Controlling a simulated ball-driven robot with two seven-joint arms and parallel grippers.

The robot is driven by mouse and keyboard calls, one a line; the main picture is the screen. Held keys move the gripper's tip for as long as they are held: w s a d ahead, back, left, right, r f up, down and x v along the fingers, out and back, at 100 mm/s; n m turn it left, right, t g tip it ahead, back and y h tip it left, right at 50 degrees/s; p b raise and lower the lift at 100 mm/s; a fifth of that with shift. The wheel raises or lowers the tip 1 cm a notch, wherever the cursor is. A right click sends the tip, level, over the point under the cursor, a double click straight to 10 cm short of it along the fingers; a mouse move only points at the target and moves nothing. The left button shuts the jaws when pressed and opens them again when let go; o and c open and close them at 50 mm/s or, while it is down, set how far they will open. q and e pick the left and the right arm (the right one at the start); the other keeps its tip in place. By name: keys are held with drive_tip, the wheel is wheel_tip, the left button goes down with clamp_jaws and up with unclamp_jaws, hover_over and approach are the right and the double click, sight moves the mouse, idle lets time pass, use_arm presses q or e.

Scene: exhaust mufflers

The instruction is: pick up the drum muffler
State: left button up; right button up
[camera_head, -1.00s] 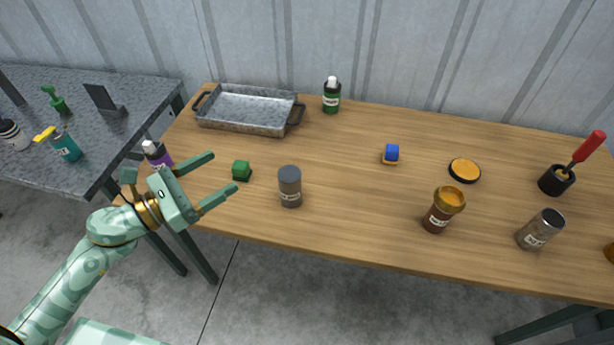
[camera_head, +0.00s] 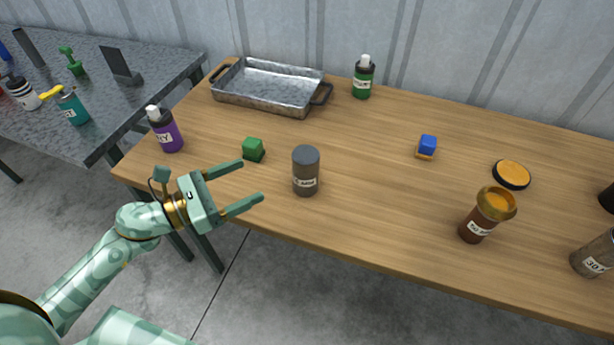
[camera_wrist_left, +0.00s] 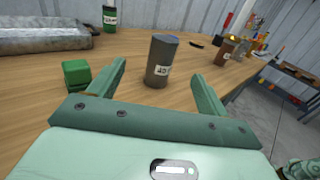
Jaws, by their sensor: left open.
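A dark grey upright cylinder with a white label (camera_head: 306,171), which looks like the drum muffler, stands near the table's front edge. My left gripper (camera_head: 252,180) is open and empty at the front edge, to the left of the cylinder, with its fingers pointing towards it. A gap remains between the fingertips and the cylinder in the head view. In the left wrist view the cylinder (camera_wrist_left: 161,62) stands upright ahead, between the two spread fingers. My right gripper is not in view.
A metal tray (camera_head: 262,101) and a green bottle (camera_head: 363,80) are at the back. A brown jar (camera_head: 485,214) stands to the right.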

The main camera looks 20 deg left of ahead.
use_arm(q)
drive_tip(key=p, duration=0.2)
approach(318, 151)
drive_tip(key=w+d, duration=0.1)
drive_tip(key=w, duration=0.2)
drive_tip(key=x, duration=0.5)
drive_tip(key=shift+d+f, duration=0.25)
drive_tip(key=shift+d, duration=0.25)
drive_tip(key=shift+w+d+f, duration=0.1)
drive_tip(key=shift+w+d, duration=0.15)
drive_tip(key=shift+w, duration=0.05)
drive_tip(key=c, duration=1.1)
